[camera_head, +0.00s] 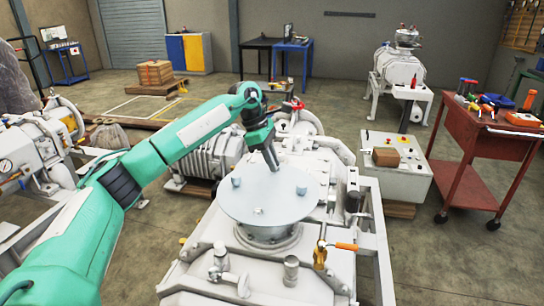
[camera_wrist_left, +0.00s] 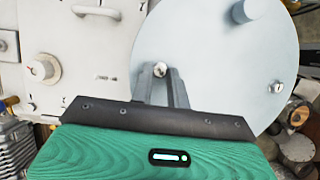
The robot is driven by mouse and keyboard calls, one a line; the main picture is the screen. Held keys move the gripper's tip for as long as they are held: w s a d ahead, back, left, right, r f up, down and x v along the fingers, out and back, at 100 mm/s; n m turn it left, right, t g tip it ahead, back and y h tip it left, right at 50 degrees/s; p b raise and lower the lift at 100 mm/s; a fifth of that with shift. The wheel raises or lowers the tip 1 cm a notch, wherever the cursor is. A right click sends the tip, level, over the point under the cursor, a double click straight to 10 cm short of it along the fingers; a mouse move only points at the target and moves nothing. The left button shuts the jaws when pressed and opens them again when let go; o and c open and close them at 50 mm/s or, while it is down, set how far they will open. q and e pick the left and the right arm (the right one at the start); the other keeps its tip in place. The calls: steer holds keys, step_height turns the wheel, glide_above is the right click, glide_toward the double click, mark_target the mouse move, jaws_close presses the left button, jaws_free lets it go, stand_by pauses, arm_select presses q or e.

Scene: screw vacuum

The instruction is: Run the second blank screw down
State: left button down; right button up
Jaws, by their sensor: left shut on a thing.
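The round pale blank plate (camera_head: 268,198) lies flat on top of the white vacuum machine; it also fills the upper right of the left wrist view (camera_wrist_left: 220,60). My left gripper (camera_head: 272,163) reaches down to the plate's far edge. In the left wrist view its two fingers (camera_wrist_left: 160,72) are closed on a small screw head (camera_wrist_left: 160,69) near the plate's edge. The fingers mostly hide that screw in the head view. My right gripper is not in view.
An orange-handled valve (camera_head: 320,252) and metal fittings (camera_head: 220,262) stand in front of the plate. A red tool cart (camera_head: 475,150) and a white control box (camera_head: 395,165) are at the right. Another white machine (camera_head: 399,70) stands at the back right.

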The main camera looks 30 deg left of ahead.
arm_select(q)
steer(key=m, duration=0.1)
steer(key=m+g, duration=0.1)
steer(key=m+p, duration=0.1)
steer(key=shift+w+r+m, duration=0.2)
steer(key=shift+w+m, duration=0.05)
steer(key=shift+m, duration=0.15)
steer(key=shift+w+m+g, duration=0.1)
steer(key=shift+m+g, duration=0.6)
steer(key=shift+m, duration=0.5)
steer(key=shift+m+g+p, duration=0.35)
steer(key=shift+m+g, duration=0.05)
steer(key=shift+m, duration=0.7)
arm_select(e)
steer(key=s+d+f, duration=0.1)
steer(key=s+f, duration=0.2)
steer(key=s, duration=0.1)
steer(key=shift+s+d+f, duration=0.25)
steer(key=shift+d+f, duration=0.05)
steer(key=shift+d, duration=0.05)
arm_select(q)
steer(key=shift+f, duration=0.1)
steer(key=shift+y, duration=0.3)
steer(key=c, duration=1.3)
jaws_free()
steer(key=shift+c, duration=0.2)
